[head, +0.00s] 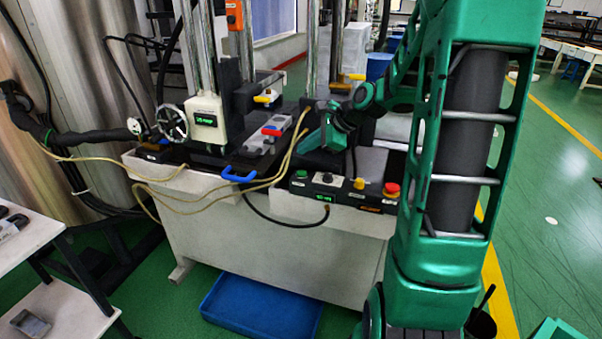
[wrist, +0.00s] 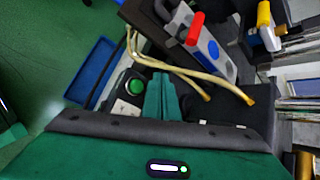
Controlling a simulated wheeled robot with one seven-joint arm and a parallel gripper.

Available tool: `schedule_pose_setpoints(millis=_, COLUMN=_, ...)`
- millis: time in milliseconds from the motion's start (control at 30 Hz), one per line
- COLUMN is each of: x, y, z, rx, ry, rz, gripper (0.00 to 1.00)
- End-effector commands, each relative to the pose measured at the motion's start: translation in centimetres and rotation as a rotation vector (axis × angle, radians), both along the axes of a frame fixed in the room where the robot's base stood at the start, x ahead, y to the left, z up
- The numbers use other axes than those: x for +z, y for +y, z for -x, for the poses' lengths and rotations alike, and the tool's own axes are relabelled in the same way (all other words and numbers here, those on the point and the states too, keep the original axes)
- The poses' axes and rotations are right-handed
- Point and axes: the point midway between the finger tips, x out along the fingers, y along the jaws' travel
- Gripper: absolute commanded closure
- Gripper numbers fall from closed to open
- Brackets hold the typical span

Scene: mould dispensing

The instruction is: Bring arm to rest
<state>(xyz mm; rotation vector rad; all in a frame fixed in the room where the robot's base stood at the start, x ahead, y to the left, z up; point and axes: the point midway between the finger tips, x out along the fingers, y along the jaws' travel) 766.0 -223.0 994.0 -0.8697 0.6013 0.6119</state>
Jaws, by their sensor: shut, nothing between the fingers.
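My gripper (wrist: 160,97) shows in the wrist view with its green fingers together and nothing between them. In the head view my gripper (head: 327,145) is over the right part of the machine bench, behind the control box with its buttons (head: 345,188).
Yellow hoses (head: 262,184) cross the bench close to my gripper. Machine columns (head: 309,50) stand behind and left of it. A blue tray (head: 262,307) lies on the floor before the bench. A white side table (head: 28,236) stands at left. Green floor (head: 548,190) at right is open.

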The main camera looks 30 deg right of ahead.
Motion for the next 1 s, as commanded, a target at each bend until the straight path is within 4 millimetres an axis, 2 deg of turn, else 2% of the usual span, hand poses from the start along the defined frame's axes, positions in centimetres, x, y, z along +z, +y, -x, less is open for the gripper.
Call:
schedule_pose_setpoints(millis=533, x=0.0, y=0.0, z=0.0, rx=0.001, ry=0.001, rz=0.002, gripper=1.0)
schedule_pose_setpoints(millis=667, x=-0.1, y=0.4, z=1.0, rx=0.046, ry=0.017, rz=0.061, gripper=1.0)
schedule_pose_setpoints(millis=767, x=-0.5, y=1.2, z=3.3, rx=0.145, ry=0.059, rz=0.181, gripper=1.0)
schedule_pose_setpoints(millis=867, x=-1.0, y=1.9, z=6.9, rx=0.294, ry=0.121, rz=0.341, gripper=1.0)
schedule_pose_setpoints(millis=1000, x=-1.4, y=2.5, z=13.0, rx=0.528, ry=0.22, rz=0.535, gripper=1.0)
